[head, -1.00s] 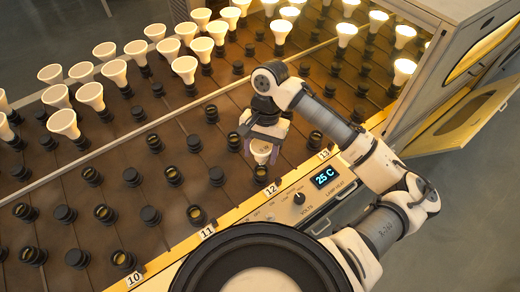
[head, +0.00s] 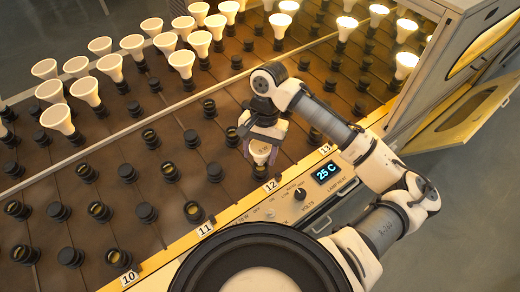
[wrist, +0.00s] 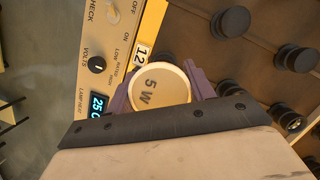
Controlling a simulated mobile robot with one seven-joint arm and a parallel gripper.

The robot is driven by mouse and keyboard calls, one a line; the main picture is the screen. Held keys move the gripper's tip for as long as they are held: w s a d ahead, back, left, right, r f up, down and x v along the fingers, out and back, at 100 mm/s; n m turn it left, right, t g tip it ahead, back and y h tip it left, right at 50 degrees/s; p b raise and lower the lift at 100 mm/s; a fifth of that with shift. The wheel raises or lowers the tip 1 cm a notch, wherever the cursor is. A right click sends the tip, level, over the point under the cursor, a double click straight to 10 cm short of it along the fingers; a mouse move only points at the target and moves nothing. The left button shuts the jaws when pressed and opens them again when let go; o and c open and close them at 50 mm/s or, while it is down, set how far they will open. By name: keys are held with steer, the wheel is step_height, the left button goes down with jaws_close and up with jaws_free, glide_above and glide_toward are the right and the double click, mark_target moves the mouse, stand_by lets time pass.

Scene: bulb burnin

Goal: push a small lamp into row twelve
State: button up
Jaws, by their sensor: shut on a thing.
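My gripper (head: 262,145) is shut on a small white lamp (head: 261,155) close behind the row label 12 (head: 270,185). The lamp hangs upright over a dark socket (head: 258,171) nearest that label. I cannot tell whether its base is seated in the socket or just above it.
A control panel (head: 310,200) with a knob and a "25 C" display borders the front edge. Larger white lamps (head: 110,68) fill sockets at the back. Empty and capped sockets (head: 128,173) lie left. A cabinet (head: 470,50) with an open door stands right.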

mark_target(260, 159)
steer(key=shift+f+b, duration=0.75)
steer(key=shift+f, duration=0.85)
steer(key=o, duration=1.1)
steer(key=shift+c, duration=0.2)
steer(key=shift+r, duration=0.1)
steer(key=v, duration=1.3)
steer(key=shift+r, duration=0.3)
